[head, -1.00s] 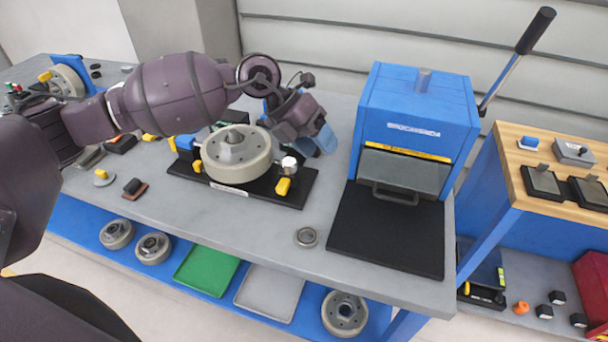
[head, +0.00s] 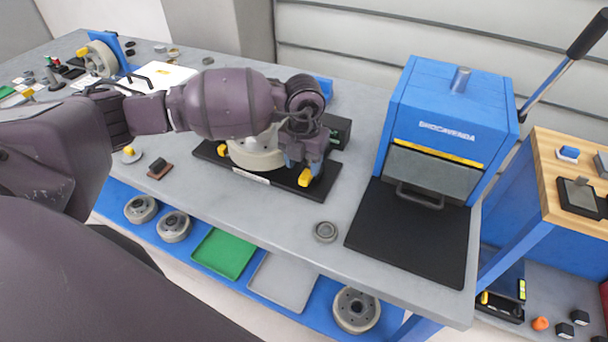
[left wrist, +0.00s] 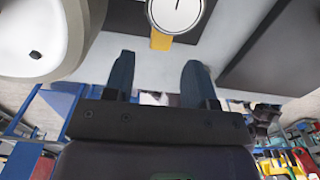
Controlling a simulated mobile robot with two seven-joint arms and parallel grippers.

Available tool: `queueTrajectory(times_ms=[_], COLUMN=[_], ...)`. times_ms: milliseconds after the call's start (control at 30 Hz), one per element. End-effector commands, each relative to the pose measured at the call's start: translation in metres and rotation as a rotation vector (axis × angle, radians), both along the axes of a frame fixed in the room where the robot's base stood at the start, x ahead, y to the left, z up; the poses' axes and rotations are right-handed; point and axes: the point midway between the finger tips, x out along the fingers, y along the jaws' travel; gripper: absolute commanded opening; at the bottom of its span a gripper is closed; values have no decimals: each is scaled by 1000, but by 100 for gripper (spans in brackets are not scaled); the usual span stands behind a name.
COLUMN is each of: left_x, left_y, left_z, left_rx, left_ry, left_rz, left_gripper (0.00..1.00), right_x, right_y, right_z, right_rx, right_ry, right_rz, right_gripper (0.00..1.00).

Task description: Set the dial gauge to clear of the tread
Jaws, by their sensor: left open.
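A grey wheel (head: 255,157) sits on a black base plate (head: 217,155) on the bench, mostly hidden behind my left arm. My left gripper (head: 301,160) points down at the right end of the plate, just above a yellow block (head: 305,178). In the left wrist view its two blue fingers (left wrist: 160,80) are apart with nothing between them. The dial gauge (left wrist: 177,14), a white round face with a dark needle, shows ahead of the fingers at the top edge with the yellow block (left wrist: 160,40) beside it. The gauge is hidden in the head view. My right gripper is out of view.
A blue press (head: 445,125) with a black mat (head: 410,235) stands to the right. A small grey ring (head: 325,231) lies on the bench (head: 270,220). Green (head: 224,253) and grey (head: 284,280) trays are on the shelf below. The bench front is mostly clear.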

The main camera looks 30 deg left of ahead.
Motion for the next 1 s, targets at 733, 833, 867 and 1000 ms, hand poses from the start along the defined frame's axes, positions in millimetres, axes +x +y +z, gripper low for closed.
queueTrajectory(times_ms=[733, 833, 867, 1000], left_x=[0, 0, 0, 0], left_y=[-1, -1, -1, -1], left_z=[-46, -46, -46, -46], left_rx=[-2, -2, -2, -2], left_ry=[-2, -1, -1, -2], left_rz=[-2, -2, -2, -2], left_gripper=[48, 33, 28, 7], right_x=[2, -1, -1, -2], right_y=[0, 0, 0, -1], right_z=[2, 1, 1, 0], right_rx=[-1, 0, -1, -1], right_ry=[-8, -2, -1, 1], right_rz=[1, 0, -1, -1], right_gripper=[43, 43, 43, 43])
